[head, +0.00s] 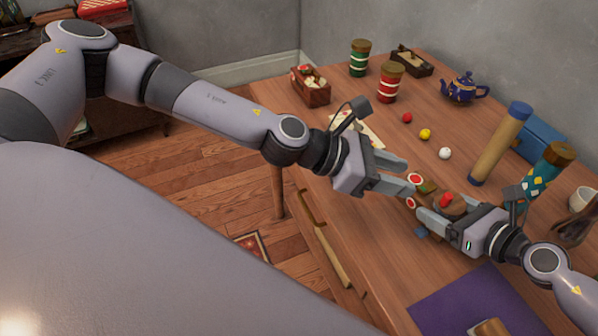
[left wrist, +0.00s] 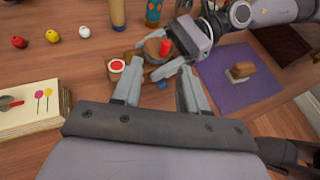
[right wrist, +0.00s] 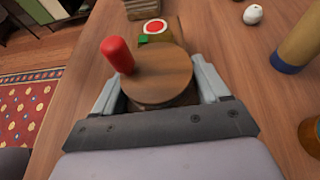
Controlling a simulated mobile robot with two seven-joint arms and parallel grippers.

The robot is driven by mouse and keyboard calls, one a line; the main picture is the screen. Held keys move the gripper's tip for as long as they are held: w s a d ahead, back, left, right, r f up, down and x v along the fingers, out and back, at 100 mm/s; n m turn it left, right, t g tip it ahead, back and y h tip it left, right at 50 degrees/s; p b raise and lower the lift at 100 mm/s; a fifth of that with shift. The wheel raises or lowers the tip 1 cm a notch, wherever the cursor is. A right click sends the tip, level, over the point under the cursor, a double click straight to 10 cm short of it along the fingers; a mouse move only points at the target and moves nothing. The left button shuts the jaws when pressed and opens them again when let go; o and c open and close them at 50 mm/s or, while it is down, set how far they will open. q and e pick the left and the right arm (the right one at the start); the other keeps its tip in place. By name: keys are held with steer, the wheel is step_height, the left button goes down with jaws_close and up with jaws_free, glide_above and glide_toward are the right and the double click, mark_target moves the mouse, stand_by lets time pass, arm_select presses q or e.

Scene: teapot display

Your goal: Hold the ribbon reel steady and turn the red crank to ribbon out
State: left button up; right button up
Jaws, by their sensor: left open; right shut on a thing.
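The ribbon reel is a wooden piece with a round brown disc (right wrist: 160,78) and an upright red crank knob (right wrist: 117,54) near the disc's edge. My right gripper (right wrist: 158,84) has a finger on each side of the reel and is shut on it. In the head view the red knob (head: 446,199) shows between the two hands. My left gripper (head: 408,177) is open and empty, just left of the reel. In the left wrist view its fingers point toward the disc (left wrist: 153,47). A red-and-white round end (left wrist: 117,65) shows close to its left finger.
A purple mat (head: 455,300) lies at the near right. Small red, yellow and white balls (head: 445,153) lie behind the hands. A tan tube (head: 500,145) and a teal patterned tube (head: 540,175) stand to the right.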

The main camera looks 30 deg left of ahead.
arm_select(q)
steer(key=a+f+n+h, duration=0.1)
steer(key=n, duration=0.5)
steer(key=f+n+h, duration=0.1)
steer(key=f+n, duration=0.1)
steer(key=n, duration=0.4)
steer(key=a+f+n+h, duration=0.1)
steer(key=n, duration=0.5)
steer(key=shift+w+a+f+t, duration=0.1)
steer(key=shift+a+f+t, duration=0.25)
steer(key=shift+t, duration=0.05)
steer(key=shift+a+f+n, duration=0.15)
steer(key=shift+a+n, duration=0.15)
steer(key=shift+n, duration=0.3)
steer(key=a+f+n+t, duration=0.1)
steer(key=a+n, duration=0.1)
steer(key=a+n+t, duration=0.1)
steer(key=a+n, duration=0.1)
steer(key=n, duration=0.1)
steer(key=a+f+n+t, duration=0.1)
steer(key=a+n, duration=0.1)
steer(key=n, duration=0.1)
steer(key=shift+w+f+y, duration=0.25)
steer(key=shift+f+y, duration=0.05)
steer(key=a+f+n+t+y, duration=0.2)
steer(key=a+f+n+t, duration=0.1)
steer(key=a+n, duration=0.6)
steer(key=shift+s+a, duration=0.15)
steer(key=shift+s, duration=0.3)
